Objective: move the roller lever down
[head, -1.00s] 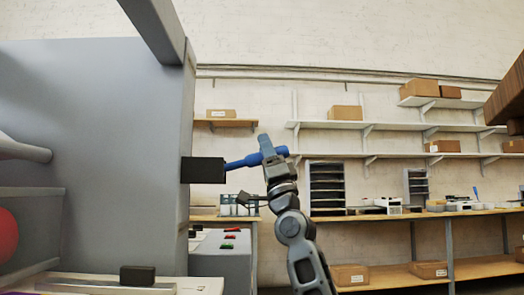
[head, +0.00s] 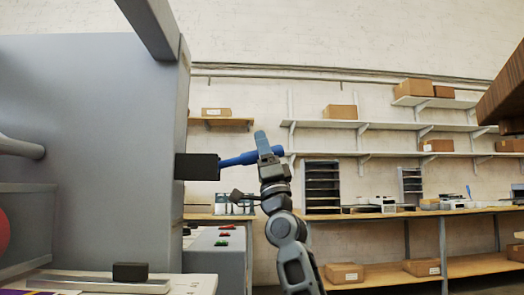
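The roller lever (head: 238,159) is a blue rod that sticks out to the right from a black block (head: 197,167) on the side of the grey laminator (head: 95,130). It lies close to level, its outer end slightly higher. My gripper (head: 264,145) is at the lever's outer end, reaching up from below. One finger crosses in front of the rod, and a short blue tip shows to its right. The other finger is hidden, so I cannot tell whether the fingers are closed on the rod.
A grey box with red and green buttons (head: 225,234) stands low behind the lever. A workbench (head: 375,214) and wall shelves (head: 400,124) with cardboard boxes are at the back right. A brown wooden object (head: 505,95) juts in at the upper right. Space right of my gripper looks free.

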